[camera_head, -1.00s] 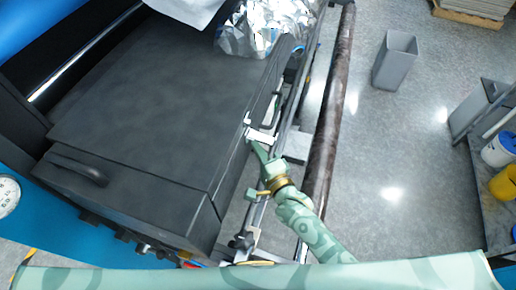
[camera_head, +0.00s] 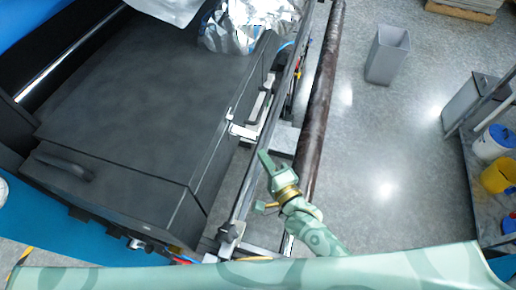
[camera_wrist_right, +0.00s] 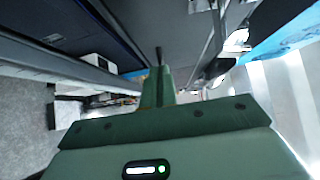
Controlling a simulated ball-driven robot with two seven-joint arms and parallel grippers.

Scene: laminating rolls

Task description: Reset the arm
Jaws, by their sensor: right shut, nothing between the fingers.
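My right gripper (camera_head: 264,158) is shut and empty. It hangs over the metal rail (camera_head: 291,75) at the right side of the black machine cover (camera_head: 130,105), a short way below and right of a white latch piece (camera_head: 242,131). I see a gap between the fingertips and that latch. In the right wrist view the closed fingers (camera_wrist_right: 158,62) point away into the machine's side with nothing between them. My left gripper is not in view.
A dark brown roller (camera_head: 318,105) runs beside my right arm. Crumpled silver foil (camera_head: 250,25) lies at the far end of the cover. A grey bin (camera_head: 388,55) stands on open floor (camera_head: 390,140). A cart with yellow (camera_head: 498,178) and blue-white tubs is at right.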

